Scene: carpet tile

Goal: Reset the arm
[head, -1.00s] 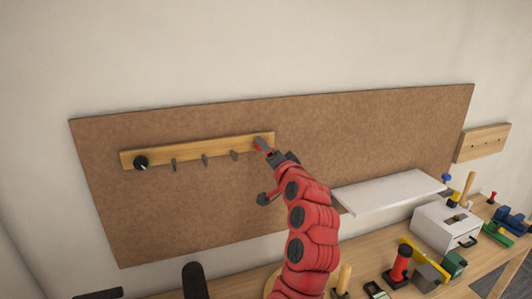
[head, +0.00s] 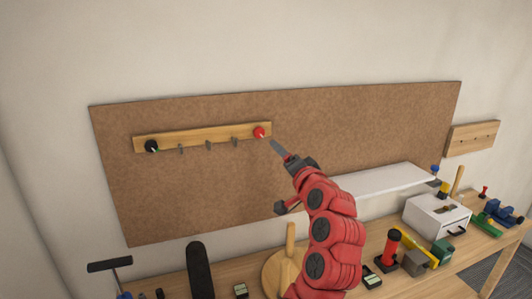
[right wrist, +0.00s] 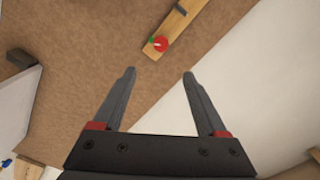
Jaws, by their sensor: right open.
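My right arm, red with dark joints, reaches up from the bottom of the head view. My right gripper (head: 277,149) is in front of the pegboard-like brown board (head: 330,120), just right of the wooden hook rail (head: 205,137). In the right wrist view my right gripper (right wrist: 157,75) has its two fingers spread with nothing between them. A red round knob (head: 259,132) sits at the rail's right end, apart from the fingers; it also shows in the right wrist view (right wrist: 160,44). A black round knob (head: 152,146) is at the rail's left end. My left gripper is not seen.
A white shelf (head: 380,180) juts out right of my arm. The wooden bench below holds a white box (head: 435,216), a red and black cylinder (head: 390,246), a round wooden stand (head: 272,275) and several tools. A second wooden rail (head: 473,138) is on the wall at far right.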

